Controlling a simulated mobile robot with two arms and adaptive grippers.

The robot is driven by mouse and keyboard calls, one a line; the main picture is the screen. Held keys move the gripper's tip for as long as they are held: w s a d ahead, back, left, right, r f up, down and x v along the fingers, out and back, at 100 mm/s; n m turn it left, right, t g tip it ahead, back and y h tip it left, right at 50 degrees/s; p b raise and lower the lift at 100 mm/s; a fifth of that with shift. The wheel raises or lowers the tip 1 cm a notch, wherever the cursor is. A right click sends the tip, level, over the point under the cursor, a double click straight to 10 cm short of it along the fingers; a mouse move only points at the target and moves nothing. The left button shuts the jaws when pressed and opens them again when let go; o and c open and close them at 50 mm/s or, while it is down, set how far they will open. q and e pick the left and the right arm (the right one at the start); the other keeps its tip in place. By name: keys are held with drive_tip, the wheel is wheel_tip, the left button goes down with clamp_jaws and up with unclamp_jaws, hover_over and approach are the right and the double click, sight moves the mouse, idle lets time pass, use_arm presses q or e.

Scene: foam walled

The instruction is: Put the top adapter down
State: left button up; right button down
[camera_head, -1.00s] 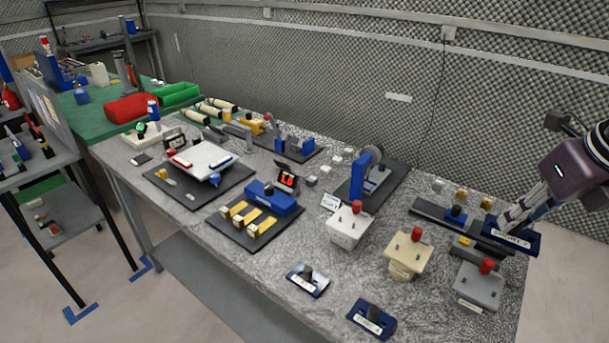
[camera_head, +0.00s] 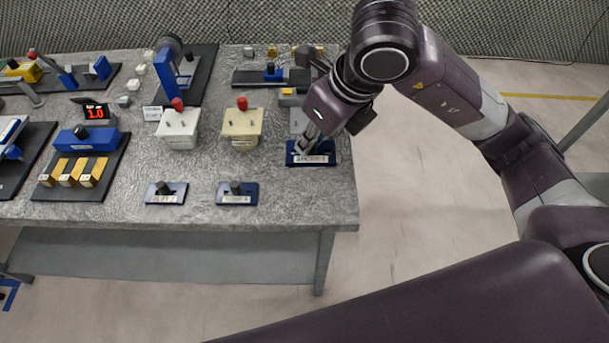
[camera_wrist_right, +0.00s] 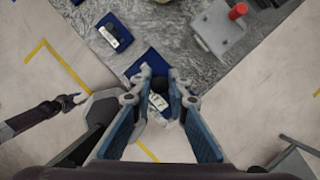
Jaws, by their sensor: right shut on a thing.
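The adapter is a blue plate (camera_head: 311,159) with a white label, at the front right of the grey table. My right gripper (camera_head: 308,143) is shut on it from above. In the right wrist view the fingers (camera_wrist_right: 160,88) close around its black knob, and the blue plate (camera_wrist_right: 150,62) shows beyond them. The plate is over the table's front right corner; I cannot tell whether it touches the top. A slim dark arm at the left of the right wrist view seems to end in my left gripper (camera_wrist_right: 75,103); its fingers are too small to read.
Two similar blue plates with black knobs, one at the left (camera_head: 166,194) and one nearer (camera_head: 238,194), lie along the front edge. Boxes with red knobs, one white (camera_head: 179,128) and one cream (camera_head: 242,128), stand behind them. A grey box (camera_wrist_right: 218,28) is close by.

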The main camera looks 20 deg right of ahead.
wheel_tip(320, 180, down, 14)
drive_tip(key=shift+f+p, duration=0.1)
drive_tip(key=shift+p, duration=0.6)
drive_tip(key=shift+f, duration=0.15)
drive_tip(key=shift+f+b, duration=0.15)
drive_tip(key=shift+b, duration=0.15)
drive_tip(key=c, duration=1.8)
unclamp_jaws()
drive_tip(key=shift+c, duration=0.2)
drive_tip(key=shift+r+p, duration=0.3)
drive_tip(key=shift+r, duration=0.15)
drive_tip(key=b+v, duration=0.1)
drive_tip(key=v, duration=1)
drive_tip(key=shift+s+r, duration=0.2)
drive_tip(key=shift+r, duration=0.05)
